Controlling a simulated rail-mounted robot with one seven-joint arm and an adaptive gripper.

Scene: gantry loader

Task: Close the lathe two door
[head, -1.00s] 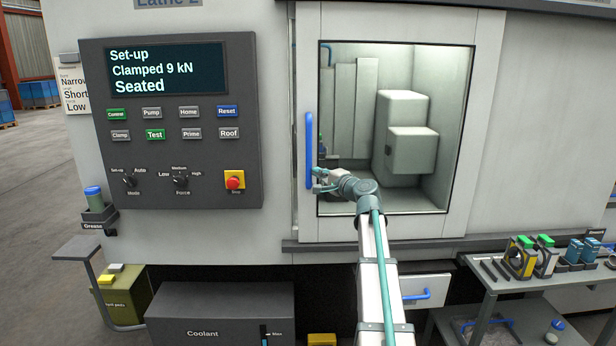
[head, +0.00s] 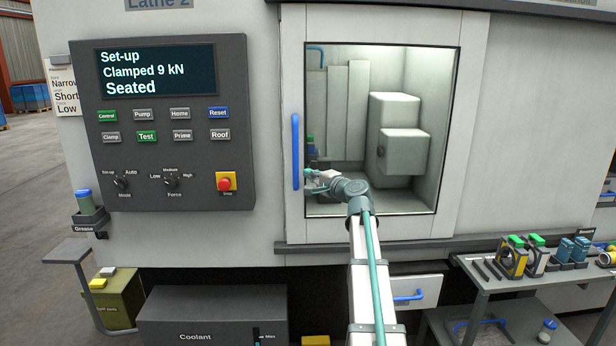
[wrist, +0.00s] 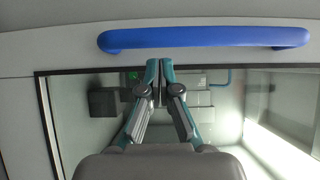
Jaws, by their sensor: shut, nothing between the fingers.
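The lathe two door (head: 472,130) is a pale sliding panel with a large window, and its left edge lies close against the machine's front frame, with no clear opening showing there. Its upright blue handle (head: 295,152) is on the door's left side. The handle spans the top of the wrist view (wrist: 204,38). My gripper (head: 307,181) is in front of the window, just right of the handle's lower part. In the wrist view its teal fingertips (wrist: 159,65) are together, empty, and a little apart from the handle.
The control panel (head: 163,125) left of the door reads "Set-up, Clamped 9 kN, Seated". A grey bench (head: 470,270) with tools stands at the lower right. A coolant tank (head: 212,315) and a partly open drawer (head: 415,285) are below the door.

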